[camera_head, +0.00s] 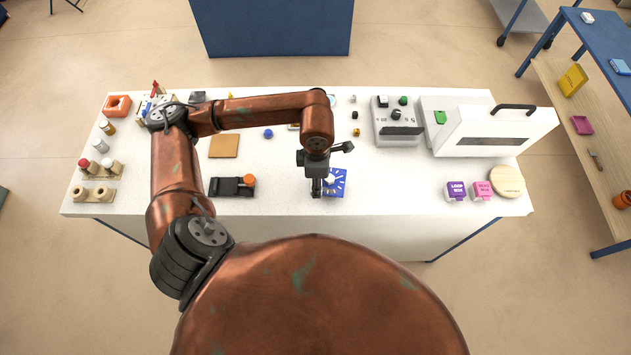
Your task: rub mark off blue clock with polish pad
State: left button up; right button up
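The blue clock (338,190), a square blue plate with pale marks on its face, lies flat on the white table near its front edge. My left gripper (317,190) points down over the clock's left part and hides some of it. From above I cannot tell whether its fingers are open or shut, or whether they touch the clock. A small whitish patch shows beside the fingers on the clock; I cannot tell whether it is a mark or a pad. I cannot make out the polish pad for certain. My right gripper is not in view.
A black tool with an orange knob (249,180) lies left of the clock. A brown square board (224,146) lies behind it. A grey control box (397,125) and white kiln (485,130) stand at right, with purple (455,190) and pink boxes (481,190) in front.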

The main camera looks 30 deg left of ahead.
pick_arm(q)
jog(key=shift+w+d+b, duration=0.35)
jog(key=shift+w+d, duration=0.1)
jog(key=shift+d, duration=0.7)
jog(key=shift+w+d+b, duration=0.4)
jog(key=shift+w+d, duration=0.1)
jog(key=shift+d, duration=0.6)
jog(key=shift+w+d+b, duration=0.35)
jog(key=shift+w+d, duration=0.1)
jog(key=shift+d, duration=0.7)
jog(key=shift+f+b, duration=0.1)
jog(key=shift+b, duration=0.2)
jog(key=shift+s+a+b, duration=0.3)
jog(key=shift+s+a, duration=0.2)
jog(key=shift+a, duration=0.65)
jog(key=shift+s+a+b, duration=0.35)
jog(key=shift+s+a, duration=0.1)
jog(key=shift+a, duration=0.75)
jog(key=shift+s+a+b, duration=0.3)
jog(key=shift+s+a, duration=0.2)
jog(key=shift+a, duration=0.65)
jog(key=shift+r+p, duration=1.55)
jog(key=shift+r, duration=1.5)
